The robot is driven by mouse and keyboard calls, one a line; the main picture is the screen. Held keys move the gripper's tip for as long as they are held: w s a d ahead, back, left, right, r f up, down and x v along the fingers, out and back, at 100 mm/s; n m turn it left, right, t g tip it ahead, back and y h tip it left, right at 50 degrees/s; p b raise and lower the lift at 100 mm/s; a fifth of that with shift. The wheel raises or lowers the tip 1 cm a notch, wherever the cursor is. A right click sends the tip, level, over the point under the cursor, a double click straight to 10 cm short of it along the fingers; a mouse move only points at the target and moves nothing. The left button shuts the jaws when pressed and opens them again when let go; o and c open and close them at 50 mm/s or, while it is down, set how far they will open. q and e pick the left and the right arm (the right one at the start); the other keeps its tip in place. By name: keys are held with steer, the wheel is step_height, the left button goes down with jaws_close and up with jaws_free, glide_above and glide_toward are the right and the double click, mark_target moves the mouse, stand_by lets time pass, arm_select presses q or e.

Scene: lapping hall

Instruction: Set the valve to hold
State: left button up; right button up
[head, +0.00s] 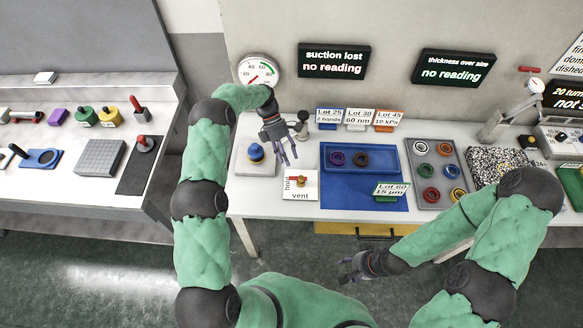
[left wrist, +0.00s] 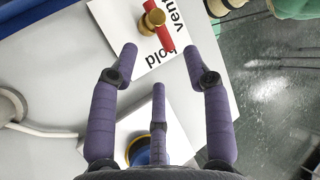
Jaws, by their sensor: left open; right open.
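The valve (head: 299,181) has a brass knob and a red lever on a white card marked "hold" at its left and "vent" at its front. In the left wrist view the valve (left wrist: 153,20) is at the top; its lever slants down to the right, its lower end between the two words. I cannot tell its exact setting. My left gripper (head: 284,157) is open and empty, its fingers pointing down, above and behind the valve; its spread fingers (left wrist: 160,65) stand apart from the lever. My right gripper (head: 348,270) is open and empty, in front of the table.
A blue knob on a white plate (head: 243,168) stands left of the valve. A blue mat (head: 345,198) with rings lies to the right, then a grey tray (head: 440,203). The gauge (head: 257,70) hangs behind; one screen (head: 333,60) reads "suction lost no reading".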

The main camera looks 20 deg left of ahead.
arm_select(q)
steer(key=shift+v, duration=2.35)
